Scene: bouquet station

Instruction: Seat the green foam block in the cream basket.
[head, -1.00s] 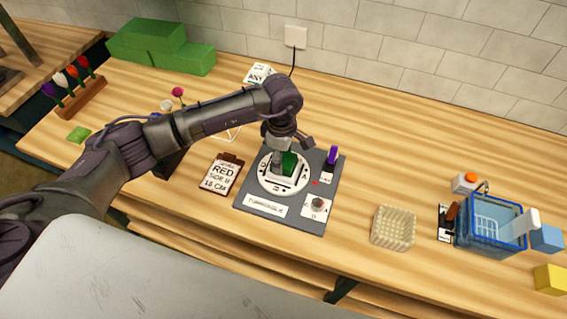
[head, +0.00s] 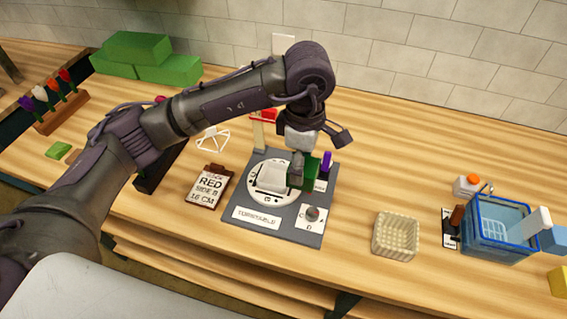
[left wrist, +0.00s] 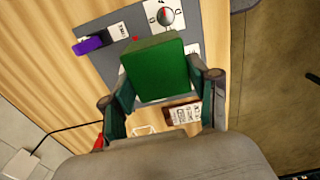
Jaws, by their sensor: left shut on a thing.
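The green foam block (head: 299,172) is in my left gripper (head: 305,170), held above the right side of the turntable station. In the left wrist view the block (left wrist: 156,68) sits between the two fingers of the left gripper (left wrist: 161,90), with its top face toward the camera. The cream basket (head: 396,235) stands empty on the bench, to the right of the turntable and apart from the gripper. My right gripper is not in view.
The turntable (head: 246,220) has a white holder (head: 272,178) on its disc, a knob (head: 312,214) and a purple item (head: 326,162). A blue basket (head: 490,232) with tools stands right of the cream basket. Bare bench lies between turntable and cream basket. Green blocks (head: 140,55) are stacked at back left.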

